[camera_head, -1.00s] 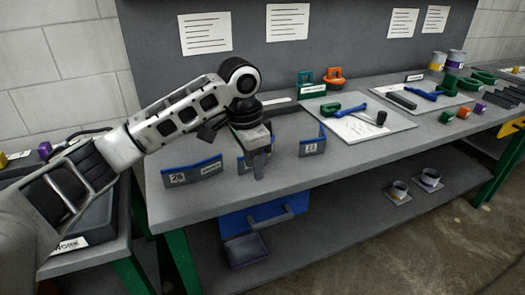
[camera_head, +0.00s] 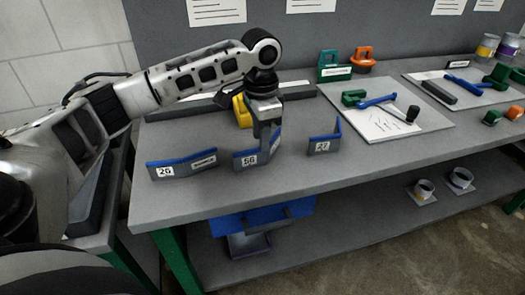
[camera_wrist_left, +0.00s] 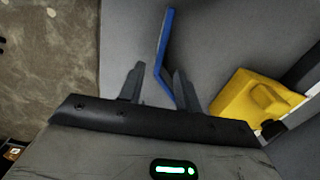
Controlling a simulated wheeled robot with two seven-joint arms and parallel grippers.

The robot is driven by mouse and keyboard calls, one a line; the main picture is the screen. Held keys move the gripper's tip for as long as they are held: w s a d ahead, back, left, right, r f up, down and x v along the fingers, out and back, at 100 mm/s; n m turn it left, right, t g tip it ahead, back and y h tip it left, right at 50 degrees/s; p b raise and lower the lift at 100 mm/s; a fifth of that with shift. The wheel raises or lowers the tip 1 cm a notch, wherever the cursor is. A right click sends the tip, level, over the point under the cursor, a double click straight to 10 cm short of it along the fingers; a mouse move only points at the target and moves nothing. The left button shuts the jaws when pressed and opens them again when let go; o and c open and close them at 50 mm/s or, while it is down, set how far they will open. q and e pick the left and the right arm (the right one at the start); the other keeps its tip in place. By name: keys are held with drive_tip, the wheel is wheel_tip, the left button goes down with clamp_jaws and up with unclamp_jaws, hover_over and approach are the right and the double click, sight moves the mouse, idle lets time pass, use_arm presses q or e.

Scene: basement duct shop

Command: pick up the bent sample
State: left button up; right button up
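Three grey plates with blue top edges stand on the bench: sample 26 (camera_head: 182,166) at left, sample 56 (camera_head: 246,160) in the middle, sample 27 (camera_head: 324,143) at right. Sample 56 shows a clear bend. My left gripper (camera_head: 266,134) points down over sample 56 and hides part of it. In the left wrist view the gripper (camera_wrist_left: 158,84) is open, and the bent blue edge of a sample (camera_wrist_left: 164,50) runs between its fingers, nearer the right one. I cannot tell whether they touch. My right gripper is not in view.
A yellow object (camera_head: 241,110) stands close behind the left gripper; it also shows in the left wrist view (camera_wrist_left: 252,98). A long dark bar lies behind it. The bench front (camera_head: 300,176) is clear.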

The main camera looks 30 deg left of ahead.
sight(252, 158)
use_arm(q)
drive_tip(key=f, duration=0.5)
drive_tip(key=shift+w+d+f, duration=0.1)
drive_tip(key=shift+d+f, duration=0.1)
drive_tip(key=shift+f, duration=0.15)
clamp_jaws()
